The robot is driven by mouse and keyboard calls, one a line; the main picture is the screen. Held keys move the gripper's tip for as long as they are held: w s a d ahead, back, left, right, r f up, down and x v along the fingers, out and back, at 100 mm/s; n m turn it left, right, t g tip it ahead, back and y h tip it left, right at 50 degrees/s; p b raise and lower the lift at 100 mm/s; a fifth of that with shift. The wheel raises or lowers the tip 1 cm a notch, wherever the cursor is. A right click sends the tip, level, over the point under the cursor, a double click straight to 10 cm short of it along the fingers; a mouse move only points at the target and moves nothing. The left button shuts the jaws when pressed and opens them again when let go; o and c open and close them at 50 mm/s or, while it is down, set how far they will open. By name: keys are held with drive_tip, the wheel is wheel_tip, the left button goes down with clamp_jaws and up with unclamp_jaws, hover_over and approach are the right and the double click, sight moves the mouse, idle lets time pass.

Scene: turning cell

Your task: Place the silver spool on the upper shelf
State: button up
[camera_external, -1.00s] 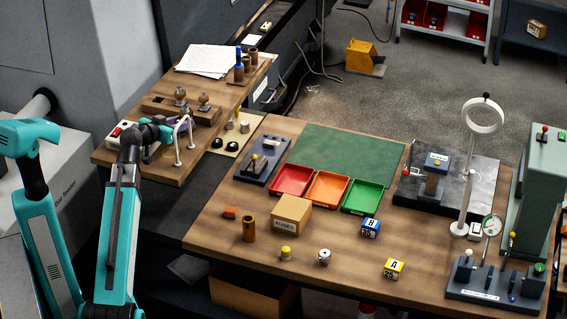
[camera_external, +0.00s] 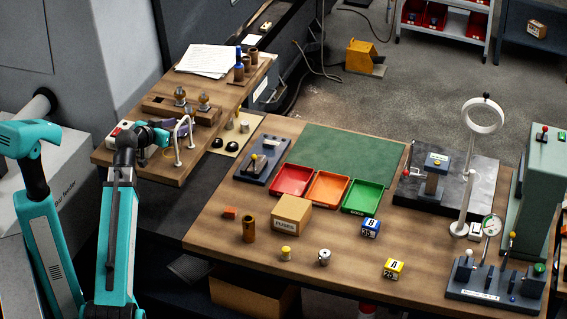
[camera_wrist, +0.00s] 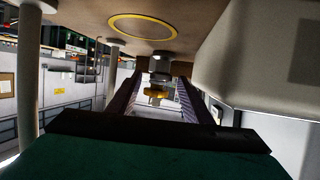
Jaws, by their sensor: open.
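A small silver spool (camera_external: 324,257) stands upright on the front of the main wooden table in the external view. Another small silver cylinder (camera_external: 244,126) stands on a pale mat further left. I cannot tell for certain which surface is the upper shelf; a raised wooden ledge (camera_external: 207,117) is at the upper left. My gripper (camera_external: 184,127) is over the left wooden bench, by the white arch and far from the spool on the table. In the wrist view its two dark fingers (camera_wrist: 158,100) are apart. A grey and yellow object (camera_wrist: 157,93) shows between or beyond them; contact cannot be told.
The white arch (camera_external: 190,136) stands close to my gripper. A yellow ring (camera_wrist: 142,17) marks the wood nearby. Red (camera_external: 292,180), orange (camera_external: 328,187) and green (camera_external: 363,196) trays and a cardboard box (camera_external: 291,214) sit on the main table. The green mat (camera_external: 350,150) is clear.

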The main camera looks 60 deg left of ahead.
drive_tip(key=b+v, duration=0.1)
drive_tip(key=v, duration=0.5)
drive_tip(key=shift+s+d, duration=0.15)
drive_tip(key=shift+s, duration=0.05)
drive_tip(key=shift+b+v, duration=1.55)
drive_tip(key=shift+r, duration=0.1)
